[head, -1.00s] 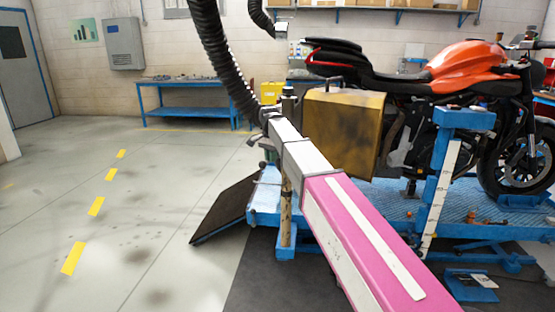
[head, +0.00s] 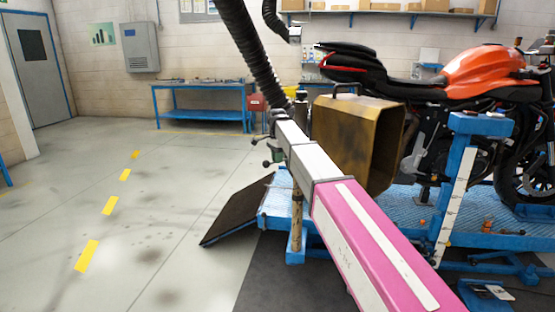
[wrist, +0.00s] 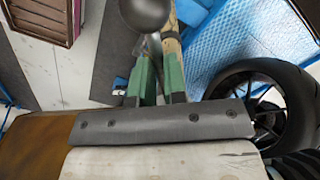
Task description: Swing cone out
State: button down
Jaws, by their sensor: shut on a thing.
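The cone (head: 345,145) is a worn brass-coloured, box-like hood beside the motorcycle's tail, its open end facing right. A ribbed black hose (head: 250,50) hangs down just behind it. My gripper (head: 276,154) is at the far end of my pink and white arm, left of the cone. In the wrist view its green fingers (wrist: 160,80) are close together by a dark ball-ended handle (wrist: 146,12). The exact grip, and how the handle joins the cone, are hidden. A brown part of the cone (wrist: 30,150) shows at lower left there.
An orange motorcycle (head: 485,70) stands on a blue lift (head: 400,215) at right, with a dark ramp (head: 238,208) at its left end. A blue bench (head: 200,100) stands by the back wall. The floor at left is clear.

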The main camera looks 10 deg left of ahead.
jog(key=c, duration=1.2)
grip_release()
jog(key=shift+o, duration=0.2)
notch_tip(320, 180, up, 11)
jog(key=shift+a+f, duration=0.1)
